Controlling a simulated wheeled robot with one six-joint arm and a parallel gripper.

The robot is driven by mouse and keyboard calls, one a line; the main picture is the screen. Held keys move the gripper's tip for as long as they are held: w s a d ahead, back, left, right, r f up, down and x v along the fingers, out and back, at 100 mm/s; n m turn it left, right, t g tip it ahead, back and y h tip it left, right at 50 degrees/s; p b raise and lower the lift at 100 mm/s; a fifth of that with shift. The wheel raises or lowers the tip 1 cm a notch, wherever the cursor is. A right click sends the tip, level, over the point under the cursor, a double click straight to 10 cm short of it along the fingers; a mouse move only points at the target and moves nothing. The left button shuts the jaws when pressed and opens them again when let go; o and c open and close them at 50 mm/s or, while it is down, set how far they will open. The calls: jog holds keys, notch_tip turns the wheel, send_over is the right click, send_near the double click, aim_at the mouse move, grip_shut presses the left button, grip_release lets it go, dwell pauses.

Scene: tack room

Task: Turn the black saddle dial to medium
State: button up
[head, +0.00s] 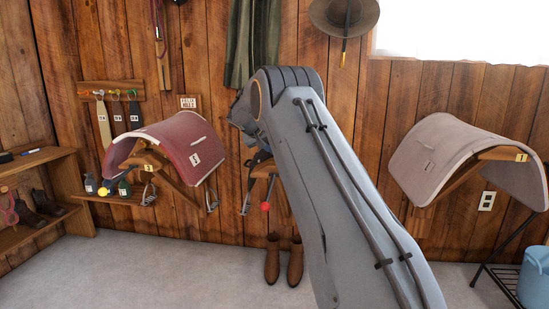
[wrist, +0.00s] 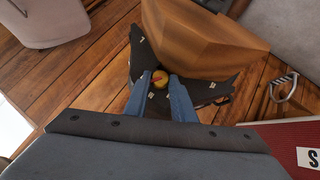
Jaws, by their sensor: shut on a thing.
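In the wrist view my gripper (wrist: 162,84) has its two blue fingers around a small round yellow and reddish dial knob (wrist: 160,78), shut on it. Black panels (wrist: 143,52) lie behind the knob and spread to both sides, with small pale labels on them. The labels are too small to read, so I cannot tell the dial's setting. A brown wooden form (wrist: 200,40) stands right beside the black panels. In the head view my arm covers most of this middle spot.
A red saddle pad (head: 170,140) sits on a rack at left and a pale one (head: 455,155) at right. Brown boots (head: 283,260) stand below the middle. A shelf (head: 40,155) is at far left, a blue bucket (head: 535,278) at far right. The grey floor is mostly clear.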

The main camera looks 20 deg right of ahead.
jog(key=b, duration=0.1)
jog(key=n+h+b, duration=0.1)
jog(key=g+h+b, duration=0.1)
jog(key=shift+w+a+f+n, duration=0.25)
jog(key=shift+f+n, duration=0.05)
jog(key=shift+f, duration=0.1)
jog(key=shift+n+g+h+b, duration=0.3)
jog(key=shift+n+h+b, duration=0.3)
jog(key=shift+h+b, duration=0.55)
jog(key=o, duration=1)
jog(key=shift+a+r, duration=0.1)
jog(key=shift+a, duration=0.05)
jog(key=v, duration=0.7)
jog(key=shift+s+a+r, duration=0.1)
jog(key=shift+a, duration=0.2)
